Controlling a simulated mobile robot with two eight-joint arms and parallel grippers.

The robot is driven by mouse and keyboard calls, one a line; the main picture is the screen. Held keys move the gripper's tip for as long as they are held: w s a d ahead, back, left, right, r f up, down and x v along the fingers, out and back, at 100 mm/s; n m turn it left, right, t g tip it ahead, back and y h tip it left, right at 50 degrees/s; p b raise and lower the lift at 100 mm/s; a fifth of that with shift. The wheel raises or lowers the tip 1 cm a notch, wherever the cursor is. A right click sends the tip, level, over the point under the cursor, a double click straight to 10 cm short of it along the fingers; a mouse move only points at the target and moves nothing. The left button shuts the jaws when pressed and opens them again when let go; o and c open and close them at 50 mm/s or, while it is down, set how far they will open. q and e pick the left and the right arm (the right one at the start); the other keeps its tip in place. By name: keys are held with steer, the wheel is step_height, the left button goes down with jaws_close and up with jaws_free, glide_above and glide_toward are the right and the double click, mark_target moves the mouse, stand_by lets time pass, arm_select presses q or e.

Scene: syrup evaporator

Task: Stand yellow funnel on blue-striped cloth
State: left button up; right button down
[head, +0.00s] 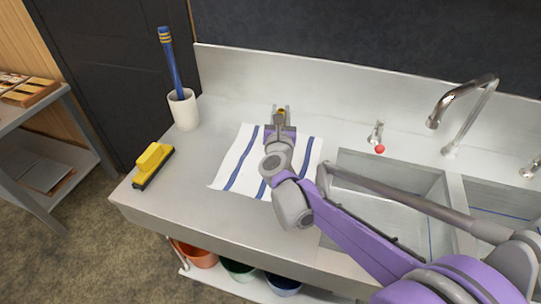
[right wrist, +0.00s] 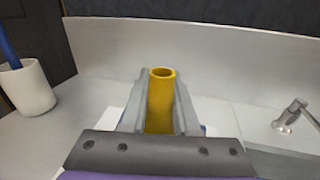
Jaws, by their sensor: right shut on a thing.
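The yellow funnel (right wrist: 160,108) is held between the fingers of my right gripper (head: 280,112). In the right wrist view its tube points upward with the open round end at the top. Its lower part is hidden by the gripper. In the head view only a small yellow bit of it shows between the fingertips. The blue-striped cloth (head: 230,172) lies flat on the steel counter, partly covered by my right arm. My right gripper is at the cloth's far edge; I cannot tell whether the funnel touches the cloth. My left gripper is out of view.
A white cup (head: 184,110) with a blue stick (head: 170,62) stands at the back left. A yellow-topped brush (head: 152,160) lies near the counter's left edge. A sink (head: 390,185) with a tap (head: 470,110) is on the right. The back wall is close behind the gripper.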

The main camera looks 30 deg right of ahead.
steer(key=shift+a+f+b, duration=0.1)
steer(key=shift+f+b, duration=0.25)
steer(key=shift+f, duration=0.6)
arm_select(q)
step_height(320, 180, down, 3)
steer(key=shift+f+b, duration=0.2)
steer(key=shift+b, duration=0.7)
arm_select(e)
step_height(320, 180, down, 9)
steer(key=shift+f, duration=0.1)
steer(key=c, duration=0.7)
jaws_free()
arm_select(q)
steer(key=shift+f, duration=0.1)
arm_select(e)
steer(key=shift+o, duration=0.2)
steer(key=shift+r, duration=0.2)
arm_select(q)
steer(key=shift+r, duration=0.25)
arm_select(e)
steer(key=v, duration=1.2)
